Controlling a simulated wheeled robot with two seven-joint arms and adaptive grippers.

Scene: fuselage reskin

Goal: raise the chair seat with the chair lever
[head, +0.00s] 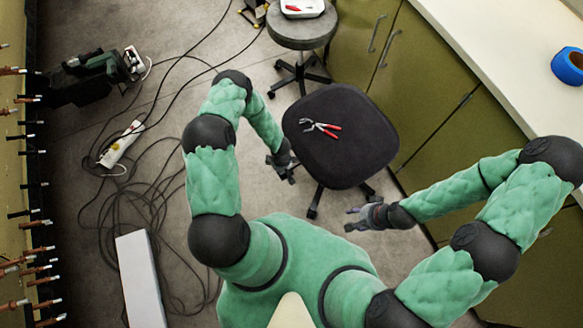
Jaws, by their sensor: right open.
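The chair has a dark rounded seat (341,135) in the middle of the head view, on a wheeled base that shows partly below it. Red-handled pliers (321,128) lie on the seat. I cannot make out the chair lever; the underside of the seat is hidden. My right gripper (357,217) is open and empty, low by the front right of the chair, apart from the seat. My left gripper (282,172) is at the left edge of the seat, small and dark; I cannot tell its opening or whether it touches anything.
A round stool (301,32) with a white tray stands behind the chair. Olive cabinets (430,95) and a pale counter (500,50) with blue tape (569,66) line the right. Cables, a power strip (122,144) and a white box (141,280) lie on the left floor.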

